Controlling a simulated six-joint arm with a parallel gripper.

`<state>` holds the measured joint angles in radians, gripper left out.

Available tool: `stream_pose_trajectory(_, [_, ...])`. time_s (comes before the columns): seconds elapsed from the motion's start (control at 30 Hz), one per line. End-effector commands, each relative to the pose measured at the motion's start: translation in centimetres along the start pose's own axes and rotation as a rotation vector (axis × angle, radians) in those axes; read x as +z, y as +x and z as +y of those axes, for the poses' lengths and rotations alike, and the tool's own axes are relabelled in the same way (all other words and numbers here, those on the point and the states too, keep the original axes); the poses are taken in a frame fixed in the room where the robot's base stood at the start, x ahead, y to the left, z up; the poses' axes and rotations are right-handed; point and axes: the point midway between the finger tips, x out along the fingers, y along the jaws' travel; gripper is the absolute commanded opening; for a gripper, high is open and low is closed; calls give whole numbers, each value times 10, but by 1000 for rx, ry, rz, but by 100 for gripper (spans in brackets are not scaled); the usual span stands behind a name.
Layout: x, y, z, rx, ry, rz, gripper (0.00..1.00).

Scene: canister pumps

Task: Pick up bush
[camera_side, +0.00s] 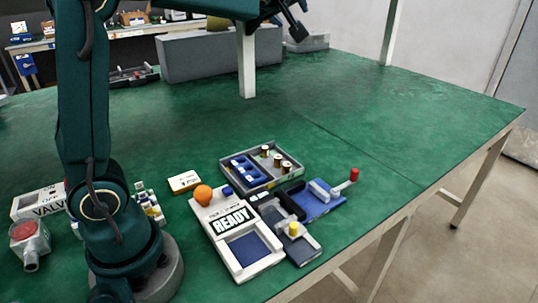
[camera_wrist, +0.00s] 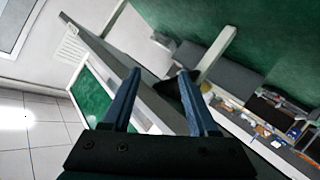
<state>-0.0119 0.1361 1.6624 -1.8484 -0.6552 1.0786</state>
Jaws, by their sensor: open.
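A grey divided tray (camera_side: 262,186) sits on the green table in the side view. Several small brass-coloured cylinders, which look like the bushes (camera_side: 286,167), stand upright in its right-hand compartment. Blue parts (camera_side: 241,166) lie in the left-hand compartment. My gripper (camera_side: 300,19) is at the top edge of the side view, high above the table and far from the tray. In the wrist view my gripper (camera_wrist: 159,72) shows two blue fingers spread apart with nothing between them. No bush shows in the wrist view.
A white READY station (camera_side: 236,243) with an orange knob (camera_side: 203,194) stands in front of the tray. A blue fixture with a red knob (camera_side: 353,175) is to its right. A VALVE box (camera_side: 38,203) is at left. The table's right side is clear.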

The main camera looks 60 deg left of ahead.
Motion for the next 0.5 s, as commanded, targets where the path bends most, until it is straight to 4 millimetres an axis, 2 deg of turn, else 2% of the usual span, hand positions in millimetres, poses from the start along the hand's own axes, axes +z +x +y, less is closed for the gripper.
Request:
stream_pose_trajectory(0.03, [18, 19, -20, -111, -18, -37, 60])
stream_pose_trajectory(0.1, [43, 37, -47, -258, -42, -96, 60])
stream_pose_trajectory(0.17, [69, 48, -70, -377, -56, -154, 60])
stream_pose_trajectory(0.3, [133, 60, -118, -621, -79, -300, 60])
stream_pose_trajectory(0.4, [172, 65, -142, -736, -92, -375, 60])
stream_pose_trajectory(0.5, [198, 71, -156, -791, -92, -413, 60])
